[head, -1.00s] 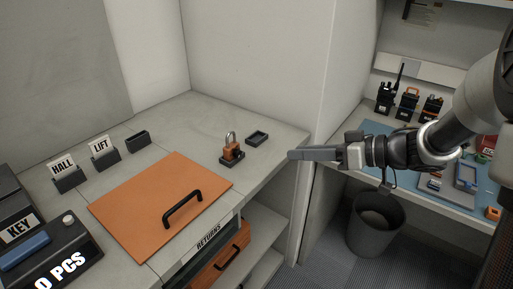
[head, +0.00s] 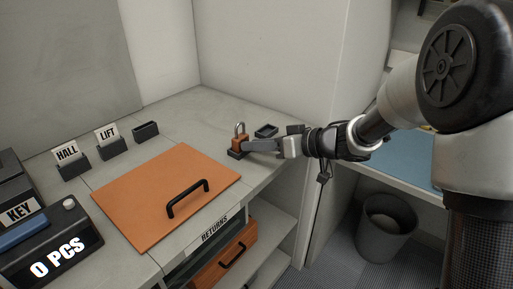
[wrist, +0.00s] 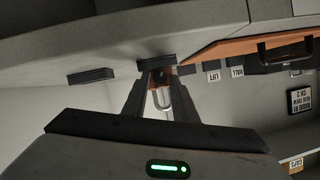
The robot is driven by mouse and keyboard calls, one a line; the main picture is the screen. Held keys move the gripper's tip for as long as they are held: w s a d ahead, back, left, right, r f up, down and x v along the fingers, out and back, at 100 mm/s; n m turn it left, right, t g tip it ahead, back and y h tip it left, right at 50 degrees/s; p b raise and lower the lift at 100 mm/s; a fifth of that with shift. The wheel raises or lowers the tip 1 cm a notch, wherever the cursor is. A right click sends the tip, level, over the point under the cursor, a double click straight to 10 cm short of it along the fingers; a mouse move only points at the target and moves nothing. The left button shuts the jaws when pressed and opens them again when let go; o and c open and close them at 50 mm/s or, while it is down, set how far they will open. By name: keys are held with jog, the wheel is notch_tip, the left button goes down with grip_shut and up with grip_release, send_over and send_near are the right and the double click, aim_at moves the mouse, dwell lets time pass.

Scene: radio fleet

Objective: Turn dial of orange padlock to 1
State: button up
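The orange padlock (head: 238,143) stands upright in a small dark holder on the grey counter, its metal shackle up. My gripper (head: 247,146) reaches in from the right at the height of the padlock's body. In the wrist view my gripper (wrist: 160,80) has its two fingers apart, one on each side of the padlock (wrist: 160,74). The shackle (wrist: 162,100) shows between them. I cannot tell whether the fingertips touch the body. The dial's numbers are too small or hidden to read.
A small dark tray (head: 266,130) lies just behind my gripper. An orange board with a black handle (head: 187,197) covers the counter in front. HALL (head: 67,153) and LIFT (head: 107,136) card holders stand at the left. A bin (head: 387,228) stands on the floor at right.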

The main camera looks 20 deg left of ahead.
jog(key=shift+a, duration=0.1)
grip_shut()
jog(key=shift+s+r+n+t+p, duration=0.1)
jog(key=shift+n+t+p, duration=0.25)
jog(key=shift+n, duration=0.15)
jog(key=shift+s+n+t+h+b, duration=0.1)
jog(key=shift+n+t+h+b, duration=0.5)
jog(key=shift+n, duration=0.4)
jog(key=shift+a, duration=0.1)
grip_release()
